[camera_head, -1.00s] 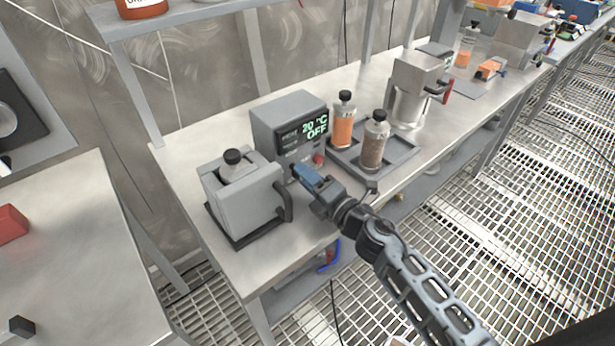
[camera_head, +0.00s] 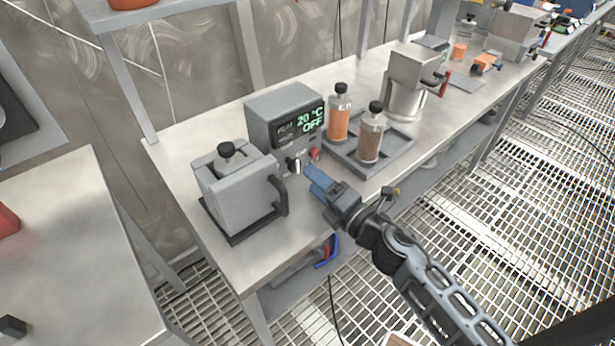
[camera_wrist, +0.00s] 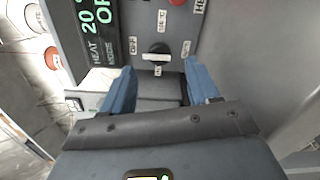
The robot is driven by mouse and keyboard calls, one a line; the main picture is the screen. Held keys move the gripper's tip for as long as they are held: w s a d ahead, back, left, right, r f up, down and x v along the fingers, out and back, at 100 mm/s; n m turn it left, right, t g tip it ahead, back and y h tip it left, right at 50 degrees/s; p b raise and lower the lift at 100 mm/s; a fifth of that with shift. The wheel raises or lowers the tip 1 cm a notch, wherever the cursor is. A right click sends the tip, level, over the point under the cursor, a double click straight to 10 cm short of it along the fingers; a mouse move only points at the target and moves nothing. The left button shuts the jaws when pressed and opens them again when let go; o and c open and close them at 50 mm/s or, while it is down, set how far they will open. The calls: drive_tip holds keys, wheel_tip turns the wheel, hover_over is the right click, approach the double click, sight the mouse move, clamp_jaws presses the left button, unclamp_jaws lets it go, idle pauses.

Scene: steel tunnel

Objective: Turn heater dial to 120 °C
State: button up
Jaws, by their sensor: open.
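The heater (camera_head: 262,128) is a grey box on the bench, and its green display (camera_head: 307,121) reads 20 °C and OFF. The display also shows sideways in the wrist view (camera_wrist: 96,20). A small black dial (camera_head: 293,165) sits low on its front; in the wrist view the dial (camera_wrist: 157,51) has small labels around it, including OFF, the others too small to read surely. My gripper (camera_head: 314,177) is open and empty, its blue fingers just right of and in front of the dial. In the wrist view the fingers (camera_wrist: 160,84) stand apart, with the dial beyond their tips.
A red knob (camera_head: 315,154) is right of the dial. A grey block-shaped unit with a black handle (camera_head: 236,184) stands close left. The bench's front edge lies below my gripper.

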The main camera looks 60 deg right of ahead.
drive_tip(key=shift+b+v, duration=0.3)
drive_tip(key=shift+v, duration=1.25)
drive_tip(key=shift+s+a, duration=0.15)
drive_tip(key=shift+a, duration=0.1)
drive_tip(key=s+a+r+m+g+y, duration=0.1)
drive_tip(key=s+a+r+m, duration=0.3)
drive_tip(key=s+a+m, duration=0.5)
drive_tip(key=s+a+r+m+g+y, duration=0.1)
drive_tip(key=s+a+r+m+y, duration=0.3)
drive_tip(key=s+a+m, duration=0.4)
drive_tip(key=s+a, duration=0.1)
drive_tip(key=s, duration=0.3)
drive_tip(key=shift+s+r+m+g, duration=0.25)
drive_tip(key=shift+s+m+g, duration=0.05)
drive_tip(key=shift+m, duration=0.1)
